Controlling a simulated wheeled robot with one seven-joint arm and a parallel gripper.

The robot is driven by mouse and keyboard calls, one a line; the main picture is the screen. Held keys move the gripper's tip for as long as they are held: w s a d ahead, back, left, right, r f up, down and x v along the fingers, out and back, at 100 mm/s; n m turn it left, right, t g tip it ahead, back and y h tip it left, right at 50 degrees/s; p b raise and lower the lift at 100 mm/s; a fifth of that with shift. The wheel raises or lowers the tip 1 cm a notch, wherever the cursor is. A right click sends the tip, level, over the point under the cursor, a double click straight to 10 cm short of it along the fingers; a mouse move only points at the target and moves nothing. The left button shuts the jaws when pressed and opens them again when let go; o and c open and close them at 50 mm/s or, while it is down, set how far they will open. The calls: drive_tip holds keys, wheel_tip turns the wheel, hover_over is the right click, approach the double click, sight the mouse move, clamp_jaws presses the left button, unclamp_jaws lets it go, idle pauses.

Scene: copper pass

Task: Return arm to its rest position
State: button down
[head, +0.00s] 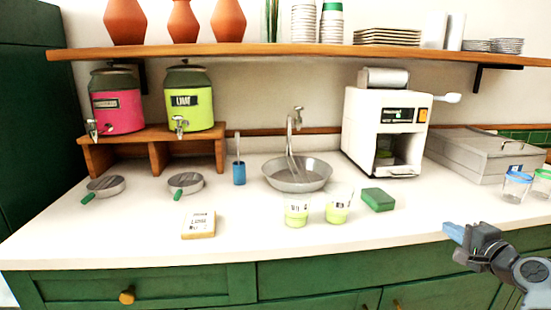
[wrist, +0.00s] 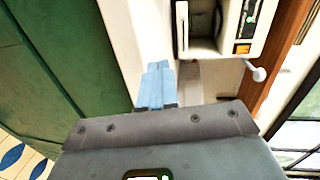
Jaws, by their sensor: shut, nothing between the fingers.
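My gripper (head: 457,233) is at the lower right of the head view, over the front edge of the white counter (head: 130,240). Its blue fingers are together and hold nothing. In the wrist view the closed fingers (wrist: 158,84) show at the middle, with the counter, the white machine (wrist: 222,30) and the green cabinet fronts (wrist: 60,60) beyond them. My arm reaches in from the lower right corner of the head view.
Two cups with green contents (head: 297,211) (head: 338,206) and a green sponge-like block (head: 378,200) stand left of my gripper. A steel basin (head: 297,175) is further back.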

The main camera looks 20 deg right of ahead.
drive_tip(key=s+a+f+n+g, duration=0.1)
drive_tip(key=s+a+f+n, duration=0.1)
drive_tip(key=s+a+f, duration=0.45)
drive_tip(key=s+a+f+n, duration=0.3)
drive_tip(key=s+a, duration=0.1)
drive_tip(key=a, duration=0.5)
drive_tip(key=s+a+f+n+g, duration=0.1)
drive_tip(key=s+a+f+n, duration=0.1)
drive_tip(key=s+a+f, duration=0.45)
drive_tip(key=s+a+r+n+y, duration=0.1)
drive_tip(key=s+a+r+n, duration=0.5)
drive_tip(key=s, duration=0.5)
drive_tip(key=s+a+r+n+t+y, duration=0.1)
drive_tip(key=s+a+r+n+y, duration=0.1)
drive_tip(key=s+a+r+n, duration=0.5)
drive_tip(key=s+a+r, duration=0.1)
drive_tip(key=s+a, duration=0.2)
drive_tip(key=shift+s+a+r+y, duration=0.25)
drive_tip(key=shift+s+a+y, duration=0.05)
drive_tip(key=shift+s+a, duration=0.1)
